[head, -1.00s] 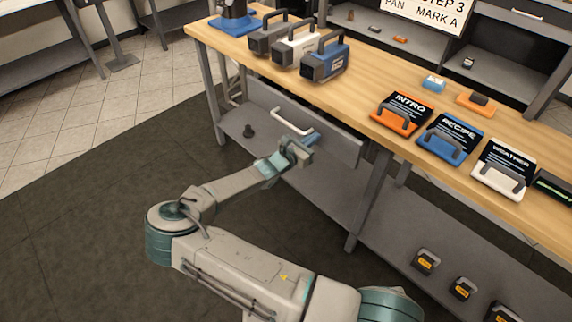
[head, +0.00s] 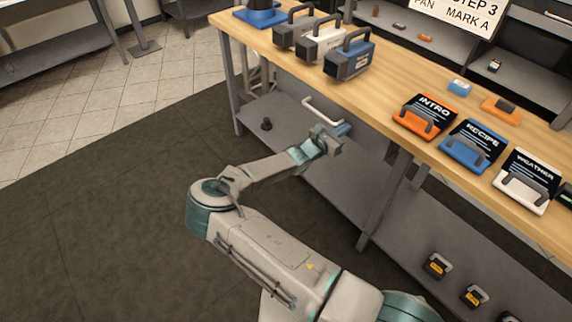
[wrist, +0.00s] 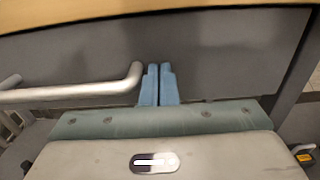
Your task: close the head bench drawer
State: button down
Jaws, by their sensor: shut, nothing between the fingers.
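The bench drawer has a plain grey front (wrist: 225,50) just under the wooden bench top; in the head view the front lies in shadow behind my arm's end. Its pale bar handle (head: 322,110) also shows in the wrist view (wrist: 75,92), running in from the left. My gripper (head: 343,129) is shut and empty. In the wrist view its blue fingers (wrist: 159,70) point at the drawer front, just right of the handle's right end. The handle is not between them. I cannot tell whether the fingertips touch the front, or whether any gap is left behind it.
The bench top (head: 400,85) carries a blue case (head: 349,57), a white case (head: 320,43), a grey case and several cards, including an orange one (head: 425,117). The dark floor at left is clear.

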jog(key=p+v, duration=0.1)
jog(key=v, duration=1.3)
jog(key=s+d+r+m+g+y+p, duration=0.35)
jog(key=s+d+r+m+g, duration=0.45)
jog(key=s+d+m+g, duration=0.55)
jog(key=s+r+m+t+y+p, duration=0.1)
jog(key=s+r+m+y+p, duration=0.1)
jog(key=s+r+m+y, duration=0.2)
jog(key=s+a+r+m+t+y+p, duration=0.1)
jog(key=s+r+m+y, duration=0.4)
jog(key=r, duration=1.4)
jog(key=s+m+t+p, duration=0.1)
jog(key=s+m+p, duration=0.1)
jog(key=s+m, duration=0.2)
jog(key=shift+s+a+r+m, duration=0.2)
jog(key=shift+s+r+m, duration=0.15)
jog(key=shift+s, duration=1.3)
jog(key=shift+t, duration=0.25)
